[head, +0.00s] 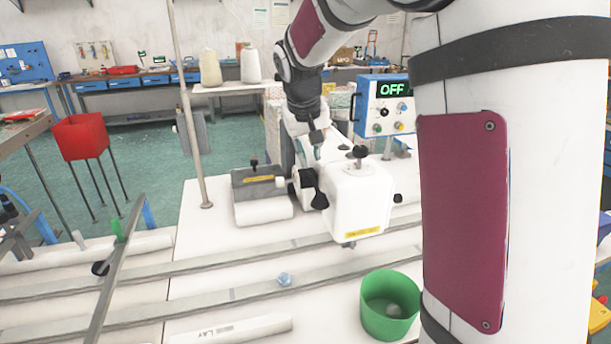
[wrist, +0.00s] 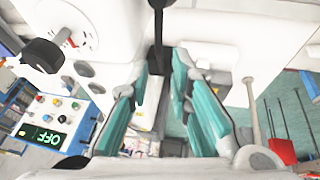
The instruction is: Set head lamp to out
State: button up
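The white sewing machine head (head: 358,200) stands on the white bench in the head view. It carries a black knob on top (head: 360,153) and black parts on its left side (head: 314,190). I cannot tell which part is the head lamp. My gripper (head: 316,146) is behind and above the machine's left side, partly hidden by my wrist. In the wrist view my gripper (wrist: 158,78) has its teal fingers apart, with a black rod (wrist: 158,25) reaching between their tips. I cannot tell whether either finger touches the rod.
A blue-and-white control box (head: 385,103) reads OFF and stands behind the machine head; it also shows in the wrist view (wrist: 45,115). A grey block (head: 262,184) lies left of the head. A green bin (head: 390,305) stands in front. A thin pole (head: 187,110) rises at left.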

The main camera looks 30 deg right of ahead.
aim_at(313, 178)
jog(key=x, duration=0.9)
jog(key=shift+d+f+p, duration=0.1)
jog(key=shift+f+p, duration=0.15)
jog(key=shift+p, duration=0.1)
